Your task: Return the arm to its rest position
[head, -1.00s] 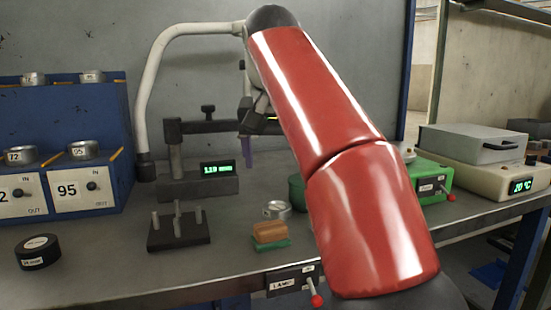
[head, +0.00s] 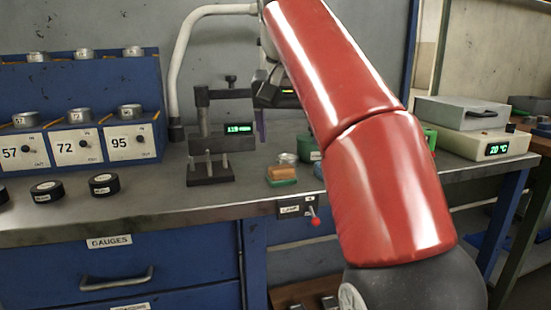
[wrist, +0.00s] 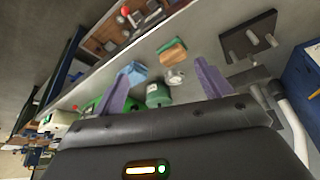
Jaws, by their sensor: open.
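My red arm (head: 385,190) rises across the right middle of the head view and reaches over the bench. My gripper (head: 262,105) is partly hidden behind the arm's upper link, in front of the grey back wall. In the wrist view my gripper (wrist: 162,88) has its two purple fingers wide apart, with nothing held between them. Beyond the fingers lie a green round container (wrist: 158,95), a small metal ring (wrist: 174,77) and an orange-and-green block (wrist: 172,52), apart from the gripper.
A red-knobbed lamp switch (head: 315,220) sits on the front edge. A heater box (head: 475,140) stands at right.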

